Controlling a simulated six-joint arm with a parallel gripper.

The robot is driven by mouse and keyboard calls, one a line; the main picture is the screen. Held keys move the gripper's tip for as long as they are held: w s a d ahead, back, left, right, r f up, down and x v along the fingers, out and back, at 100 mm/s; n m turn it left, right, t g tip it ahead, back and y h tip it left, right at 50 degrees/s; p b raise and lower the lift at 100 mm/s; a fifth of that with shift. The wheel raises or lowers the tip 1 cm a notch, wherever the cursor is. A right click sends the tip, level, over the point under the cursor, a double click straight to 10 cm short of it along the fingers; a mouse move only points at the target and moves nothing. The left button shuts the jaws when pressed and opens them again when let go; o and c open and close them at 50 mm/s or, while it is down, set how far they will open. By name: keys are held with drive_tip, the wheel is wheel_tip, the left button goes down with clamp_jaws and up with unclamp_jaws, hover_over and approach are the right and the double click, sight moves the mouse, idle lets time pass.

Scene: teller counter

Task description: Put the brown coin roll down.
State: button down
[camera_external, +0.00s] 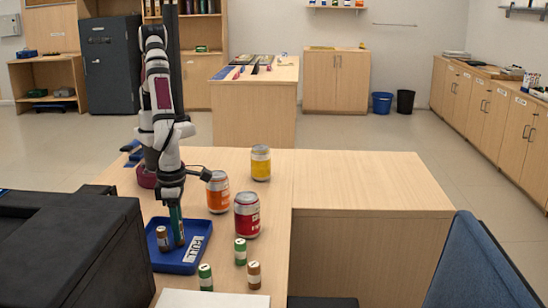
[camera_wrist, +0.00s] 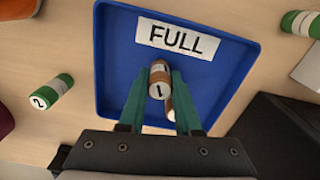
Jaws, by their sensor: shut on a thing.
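My gripper (camera_wrist: 160,90) points down over the blue tray (camera_wrist: 115,60) with the FULL label. Its green fingers are shut on a brown coin roll (camera_wrist: 159,78) with a pale band and a "1" on its end. A second brown and white roll (camera_wrist: 170,108) shows partly behind it, between the fingers in the wrist view. In the external view the gripper (camera_external: 177,240) is low in the tray (camera_external: 172,266), beside an upright brown roll (camera_external: 162,238). The held roll is hard to make out there. I cannot tell whether it touches the tray floor.
Another brown roll (camera_external: 254,275) and two green rolls (camera_external: 240,252) (camera_external: 205,277) stand right of the tray. Red (camera_external: 247,215), orange (camera_external: 218,192) and yellow (camera_external: 261,163) cans stand behind. The counter's right side is clear.

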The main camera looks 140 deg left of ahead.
drive_tip(key=c, duration=0.6)
unclamp_jaws()
drive_tip(key=shift+f, duration=0.1)
